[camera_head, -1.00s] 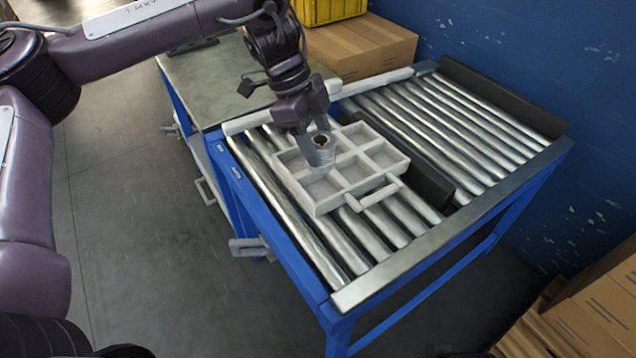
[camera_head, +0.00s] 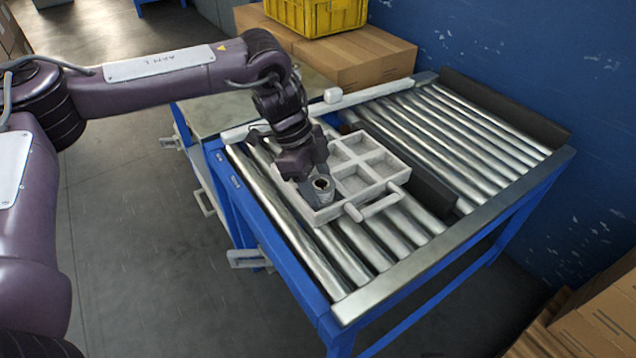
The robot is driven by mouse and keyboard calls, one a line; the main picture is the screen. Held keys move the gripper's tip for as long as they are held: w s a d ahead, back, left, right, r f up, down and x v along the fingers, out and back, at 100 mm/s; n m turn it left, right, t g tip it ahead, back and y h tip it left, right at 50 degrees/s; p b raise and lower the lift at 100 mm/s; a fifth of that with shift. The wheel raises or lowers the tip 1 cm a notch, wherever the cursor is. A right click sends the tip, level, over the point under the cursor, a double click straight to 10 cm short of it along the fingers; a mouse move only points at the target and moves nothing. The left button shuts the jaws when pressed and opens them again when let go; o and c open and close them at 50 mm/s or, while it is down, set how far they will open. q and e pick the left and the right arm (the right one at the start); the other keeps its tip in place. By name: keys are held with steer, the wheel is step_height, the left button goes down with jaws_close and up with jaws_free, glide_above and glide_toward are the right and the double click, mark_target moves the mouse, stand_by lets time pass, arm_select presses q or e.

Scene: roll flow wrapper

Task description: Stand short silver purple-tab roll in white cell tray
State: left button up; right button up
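The white cell tray (camera_head: 402,163) lies on the rollers, its handle toward the front right and several of its square cells bare. My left gripper (camera_head: 318,187) points down over the tray's near-left part. It is closed around the short silver roll (camera_head: 322,184), whose dark round core opening faces up. The roll looks upright, at or just inside the near-left cell. I cannot tell whether it touches the cell floor. The purple tab is not visible. The gripper and wrist cover the tray's left side. My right gripper is not in view.
The blue-framed roller table (camera_head: 330,317) has bare rollers in front of the tray. A black bar (camera_head: 410,165) lies right behind the tray. Cardboard boxes (camera_head: 355,60) and a yellow crate (camera_head: 318,14) stand at the back; more boxes (camera_head: 600,320) are at the lower right.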

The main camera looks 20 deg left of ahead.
arm_select(q)
steer(key=shift+a+r, duration=0.15)
steer(key=shift+r, duration=0.2)
steer(key=p+v, duration=0.2)
steer(key=v, duration=0.9)
steer(key=shift+p, duration=0.3)
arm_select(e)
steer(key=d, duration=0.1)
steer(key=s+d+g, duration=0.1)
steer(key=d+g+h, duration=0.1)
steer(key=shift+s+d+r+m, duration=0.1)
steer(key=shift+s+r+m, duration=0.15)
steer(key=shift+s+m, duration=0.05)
arm_select(q)
steer(key=shift+a+r, duration=0.1)
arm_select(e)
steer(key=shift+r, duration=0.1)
